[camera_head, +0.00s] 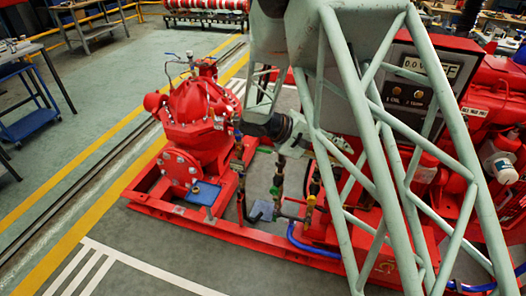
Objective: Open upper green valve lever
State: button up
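Thin vertical pipes with small valves stand between the red pump and the engine side. A small green part (274,190), which looks like a valve lever, sits on one pipe. My gripper (287,128) seems to be the dark part just above these pipes, apart from the green part in the picture. Its fingers cannot be made out, and pale green struts cover part of this area.
The red pump (195,115) stands left of the pipes on a red base frame (225,230). A control panel with a display (427,67) is at the right. A blue hose (310,246) runs low in front. The floor at left front is clear.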

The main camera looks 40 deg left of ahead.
jog(key=s+a+f+n+t+y, duration=0.1)
jog(key=s+a+f+n+t, duration=0.2)
jog(key=a, duration=0.6)
jog(key=s+a+f+t+y, duration=0.1)
jog(key=a+f+t, duration=0.3)
jog(key=a, duration=0.6)
jog(key=n+t+y, duration=0.3)
jog(key=y, duration=0.2)
send_near(261, 151)
jog(key=s, duration=0.3)
jog(key=shift+s+d+r, duration=0.1)
jog(key=shift+s+r, duration=0.05)
jog(key=shift+r, duration=0.15)
jog(key=shift+w+d+b, duration=0.2)
jog(key=shift+w+b, duration=0.1)
jog(key=shift+w, duration=3.15)
jog(key=shift+w+d+b, duration=0.2)
jog(key=shift+w+b, duration=0.1)
jog(key=shift+w, duration=3.15)
jog(key=shift+c, duration=0.5)
grip_shut()
